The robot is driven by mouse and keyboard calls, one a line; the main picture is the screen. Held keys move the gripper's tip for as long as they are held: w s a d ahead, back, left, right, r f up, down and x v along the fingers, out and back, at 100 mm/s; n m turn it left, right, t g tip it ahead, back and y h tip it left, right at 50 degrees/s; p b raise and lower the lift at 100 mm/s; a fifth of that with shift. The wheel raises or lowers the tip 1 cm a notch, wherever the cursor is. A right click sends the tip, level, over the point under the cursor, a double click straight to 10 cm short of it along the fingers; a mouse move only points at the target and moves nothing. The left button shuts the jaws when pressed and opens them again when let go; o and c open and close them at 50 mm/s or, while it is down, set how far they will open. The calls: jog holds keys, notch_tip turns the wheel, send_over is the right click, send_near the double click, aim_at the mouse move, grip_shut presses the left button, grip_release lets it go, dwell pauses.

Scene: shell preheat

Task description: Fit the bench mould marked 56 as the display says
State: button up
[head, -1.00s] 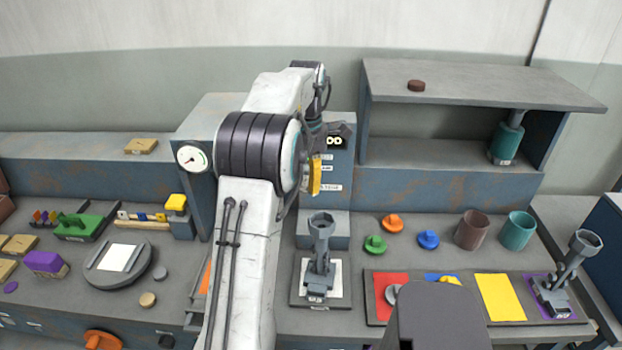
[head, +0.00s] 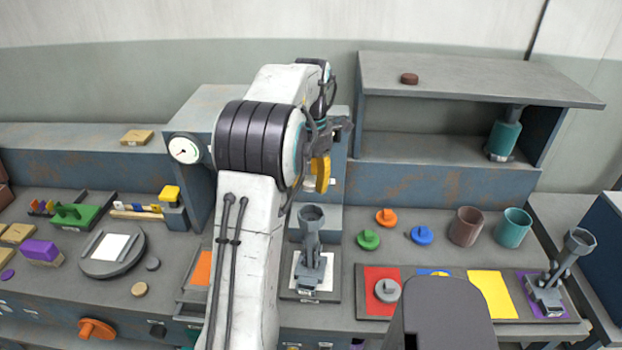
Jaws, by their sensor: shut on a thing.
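My gripper (head: 322,150) is in front of the blue-grey cabinet at the centre, partly hidden by my arm. A yellow piece (head: 322,174) is at its jaws, and the jaws look shut on it; whether it is loose or part of the cabinet I cannot tell. One grey mould-like piece with a funnel top (head: 311,240) stands on a white square at the centre. Another like it (head: 562,270) stands on a purple square at the right. Their labels are too small to read. The cabinet's display is hidden behind my gripper.
Green (head: 368,240), orange (head: 387,217) and blue (head: 421,235) knobbed pieces lie on the bench, beside a brown cup (head: 466,227) and a teal cup (head: 514,228). A shelf (head: 470,80) overhangs at the back right. A round gauge (head: 185,149) is on the cabinet's left.

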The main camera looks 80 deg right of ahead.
aim_at(311, 180)
jog(key=shift+f+b, duration=2.35)
jog(key=shift+f, duration=0.05)
jog(key=shift+f+b, duration=0.95)
jog(key=shift+f, duration=0.7)
jog(key=o, duration=0.9)
notch_tip(311, 180, up, 11)
jog(key=shift+d+r, duration=0.1)
jog(key=shift+r, duration=0.4)
